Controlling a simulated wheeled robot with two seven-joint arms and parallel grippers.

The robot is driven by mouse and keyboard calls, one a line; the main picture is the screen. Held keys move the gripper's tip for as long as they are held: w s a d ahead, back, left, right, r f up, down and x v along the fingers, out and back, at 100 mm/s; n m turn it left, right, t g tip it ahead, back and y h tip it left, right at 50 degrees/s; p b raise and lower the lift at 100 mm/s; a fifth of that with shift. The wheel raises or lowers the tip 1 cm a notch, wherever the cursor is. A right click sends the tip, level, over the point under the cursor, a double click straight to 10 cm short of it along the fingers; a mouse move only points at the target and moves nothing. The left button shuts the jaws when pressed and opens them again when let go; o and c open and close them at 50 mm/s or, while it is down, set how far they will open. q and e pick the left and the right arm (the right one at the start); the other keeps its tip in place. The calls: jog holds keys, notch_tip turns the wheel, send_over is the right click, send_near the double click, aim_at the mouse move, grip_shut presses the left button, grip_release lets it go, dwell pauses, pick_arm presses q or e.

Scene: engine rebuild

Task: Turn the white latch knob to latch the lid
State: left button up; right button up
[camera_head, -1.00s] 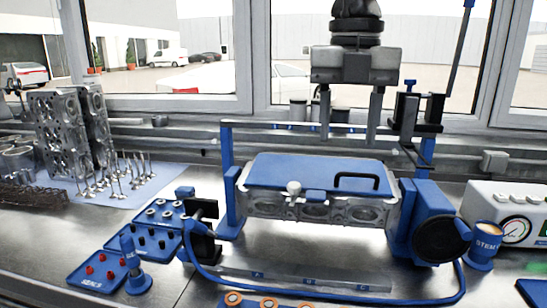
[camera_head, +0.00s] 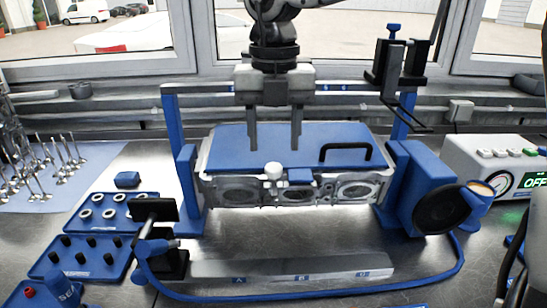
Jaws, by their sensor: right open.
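The white latch knob (camera_head: 273,170) sits at the front edge of the blue lid (camera_head: 230,146), left of the lid's middle. The lid lies flat on the metal cylinder head (camera_head: 232,190), with a black handle (camera_head: 345,150) on its right part. A small blue block (camera_head: 300,176) is just right of the knob. My right gripper (camera_head: 275,148) points down, open and empty. Its two fingers appear over the lid, just above and behind the knob in the picture, apart from it. My left gripper is out of view.
Blue posts of the stand (camera_head: 187,190) flank the head, with a blue round-faced unit (camera_head: 420,185) at right. A black bracket (camera_head: 400,75) rises behind right. Blue trays (camera_head: 82,258) of small parts and a black clamp (camera_head: 160,212) stand left. A gauge box (camera_head: 490,165) is far right.

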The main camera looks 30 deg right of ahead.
aim_at(274, 166)
notch_tip(274, 166, down, 4)
jog(key=shift+r, duration=0.1)
jog(key=shift+w+f, duration=0.1)
jog(key=shift+f, duration=0.4)
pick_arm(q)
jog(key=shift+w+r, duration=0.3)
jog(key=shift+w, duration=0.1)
pick_arm(e)
jog(key=c, duration=1)
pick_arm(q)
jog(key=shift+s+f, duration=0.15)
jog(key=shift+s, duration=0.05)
